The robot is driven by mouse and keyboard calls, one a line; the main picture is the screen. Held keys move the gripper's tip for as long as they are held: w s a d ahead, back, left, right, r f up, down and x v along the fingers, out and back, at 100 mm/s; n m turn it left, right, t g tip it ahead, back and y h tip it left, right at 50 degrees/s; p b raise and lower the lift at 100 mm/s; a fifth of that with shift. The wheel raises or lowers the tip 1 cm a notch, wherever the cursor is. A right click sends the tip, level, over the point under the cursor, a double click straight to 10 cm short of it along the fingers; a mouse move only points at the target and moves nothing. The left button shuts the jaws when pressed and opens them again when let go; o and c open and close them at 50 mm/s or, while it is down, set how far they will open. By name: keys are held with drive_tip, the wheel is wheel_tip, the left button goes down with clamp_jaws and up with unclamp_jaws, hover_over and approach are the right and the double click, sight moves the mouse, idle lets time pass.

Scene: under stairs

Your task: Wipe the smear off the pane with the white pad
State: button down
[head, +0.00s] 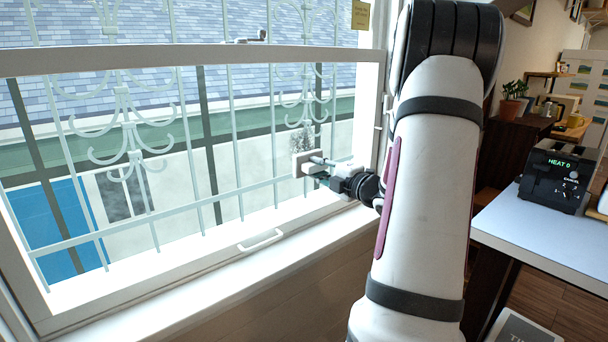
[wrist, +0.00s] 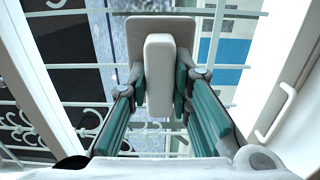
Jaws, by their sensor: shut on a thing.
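The white pad (head: 306,164) is a flat square plate with a block-shaped handle. It is upright at the right part of the window pane (head: 225,130), close to the glass; I cannot tell whether it touches. My gripper (head: 325,172) is shut on the handle. In the wrist view the green-sided fingers of my gripper (wrist: 160,88) flank the pad's pale handle (wrist: 159,70), with the plate beyond it. A faint grey, speckled patch, likely the smear (head: 302,137), shows just above the pad in the head view. The pad may hide part of it.
The window frame's right upright (head: 368,115) is close to my gripper. A white sash handle (head: 261,241) sticks out from the bottom rail. A yellow note (head: 361,14) is above. At right, a table (head: 540,230) bears a black device (head: 556,178).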

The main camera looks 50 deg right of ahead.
drive_tip(key=shift+b+x, duration=0.35)
drive_tip(key=shift+x, duration=2.65)
drive_tip(key=shift+b+x, duration=0.35)
drive_tip(key=shift+x, duration=0.55)
drive_tip(key=s+d+p, duration=0.1)
drive_tip(key=s+d, duration=0.1)
drive_tip(key=d, duration=0.8)
drive_tip(key=shift+s, duration=0.25)
drive_tip(key=shift+w+r+p, duration=0.1)
drive_tip(key=shift+r+p, duration=0.55)
drive_tip(key=shift+r, duration=0.45)
drive_tip(key=shift+w+a+f+b, duration=0.1)
drive_tip(key=shift+w+a+b, duration=0.1)
drive_tip(key=shift+a, duration=0.4)
drive_tip(key=shift+w+a+b, duration=0.15)
drive_tip(key=shift+a+b, duration=0.05)
drive_tip(key=shift+a, duration=0.35)
drive_tip(key=shift+w+a+b, duration=0.15)
drive_tip(key=shift+a+b, duration=0.25)
drive_tip(key=shift+a, duration=0.75)
drive_tip(key=shift+w+a+b, duration=0.15)
drive_tip(key=shift+a+b, duration=0.2)
drive_tip(key=shift+a, duration=0.75)
drive_tip(key=shift+a, duration=0.1)
